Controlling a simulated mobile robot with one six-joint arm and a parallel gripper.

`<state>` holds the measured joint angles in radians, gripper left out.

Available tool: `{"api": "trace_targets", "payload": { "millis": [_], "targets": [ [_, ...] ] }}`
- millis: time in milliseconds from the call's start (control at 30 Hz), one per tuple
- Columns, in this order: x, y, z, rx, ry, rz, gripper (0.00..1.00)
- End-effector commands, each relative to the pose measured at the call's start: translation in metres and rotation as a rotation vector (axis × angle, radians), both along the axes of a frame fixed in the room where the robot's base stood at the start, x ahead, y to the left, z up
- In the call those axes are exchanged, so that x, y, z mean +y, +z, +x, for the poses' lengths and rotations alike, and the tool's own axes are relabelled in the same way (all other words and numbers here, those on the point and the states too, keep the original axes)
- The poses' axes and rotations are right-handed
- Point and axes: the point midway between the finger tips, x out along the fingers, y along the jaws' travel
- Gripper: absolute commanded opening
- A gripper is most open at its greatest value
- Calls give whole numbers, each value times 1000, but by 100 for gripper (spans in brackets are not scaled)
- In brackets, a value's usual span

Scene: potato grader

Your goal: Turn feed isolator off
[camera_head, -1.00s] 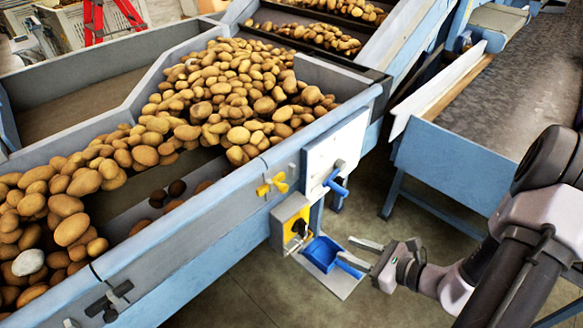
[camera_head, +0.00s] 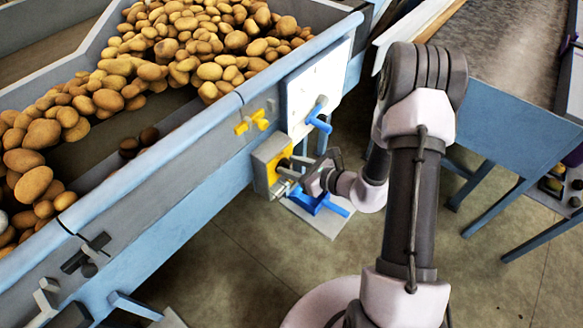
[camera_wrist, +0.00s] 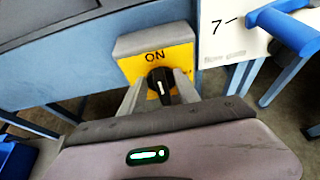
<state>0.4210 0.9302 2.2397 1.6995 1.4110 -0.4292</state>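The feed isolator is a grey box with a yellow face (camera_head: 272,158) on the side of the blue hopper. The knob carries a white mark that runs nearly upright in the picture. My gripper (camera_wrist: 159,86) is open, with one finger on each side of the knob. I cannot tell whether either finger touches it. In the head view my gripper (camera_head: 286,178) is at the front of the box and partly hides the knob.
A blue lever handle (camera_head: 319,116) on a white panel (camera_head: 302,92) is just right of the isolator. A yellow handle (camera_head: 251,122) is above it. A blue scoop-like item (camera_head: 318,203) lies below my gripper. Potatoes (camera_head: 190,60) fill the hopper.

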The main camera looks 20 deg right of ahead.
Motion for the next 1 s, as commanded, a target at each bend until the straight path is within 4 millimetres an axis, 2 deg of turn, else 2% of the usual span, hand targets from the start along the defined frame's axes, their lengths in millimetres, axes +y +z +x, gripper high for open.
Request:
{"api": "trace_targets", "payload": {
  "millis": [233,400,433,767,1000],
  "targets": [
    [0,0,0,0,0,0,36],
    [0,0,0,0,0,0,3],
    [0,0,0,0,0,0,0],
    [0,1,1,10,0,14,0],
    [-3,2,2,78,-1,106,0]
  ]
}}
